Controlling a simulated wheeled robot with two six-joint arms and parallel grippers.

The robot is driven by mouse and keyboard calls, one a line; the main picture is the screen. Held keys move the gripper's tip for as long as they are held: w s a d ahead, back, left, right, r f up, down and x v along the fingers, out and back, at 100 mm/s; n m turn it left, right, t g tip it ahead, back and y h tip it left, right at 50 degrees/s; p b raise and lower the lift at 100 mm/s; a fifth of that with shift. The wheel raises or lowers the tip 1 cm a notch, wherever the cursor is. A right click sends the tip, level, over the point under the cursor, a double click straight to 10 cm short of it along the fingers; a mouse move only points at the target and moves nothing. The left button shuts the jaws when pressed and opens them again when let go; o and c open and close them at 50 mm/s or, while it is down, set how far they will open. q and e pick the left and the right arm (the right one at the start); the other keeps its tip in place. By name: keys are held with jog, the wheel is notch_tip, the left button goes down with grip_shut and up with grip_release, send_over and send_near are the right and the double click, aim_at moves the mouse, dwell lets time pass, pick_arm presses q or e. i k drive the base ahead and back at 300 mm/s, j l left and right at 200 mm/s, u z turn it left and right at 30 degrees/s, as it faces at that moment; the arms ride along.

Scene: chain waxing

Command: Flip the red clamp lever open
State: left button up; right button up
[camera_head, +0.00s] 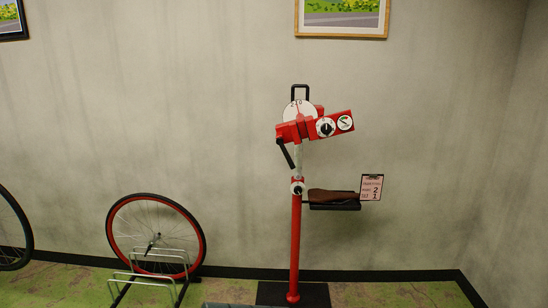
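A red repair stand (295,235) stands upright near the wall, right of the picture's middle. Its red clamp head (289,132) sits at the top, in front of a white round dial (297,108). A red arm-like piece (342,115) slants up to the right from the head and carries a black-and-white knob (326,127) and a round green-marked label (345,123). A black handle (285,153) hangs down at the head's left. I cannot tell which piece is the clamp lever or whether it is open. Neither of my grippers is in view.
A tray (335,207) with a brown item juts right from the post, beside a pink-bordered card (371,188). A red-rimmed wheel (156,236) stands in a metal rack (150,284) at left. Another wheel (14,235) is cut off at the left edge. Air around the clamp head is clear.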

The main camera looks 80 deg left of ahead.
aim_at(280, 142)
jog(key=u, duration=2.45)
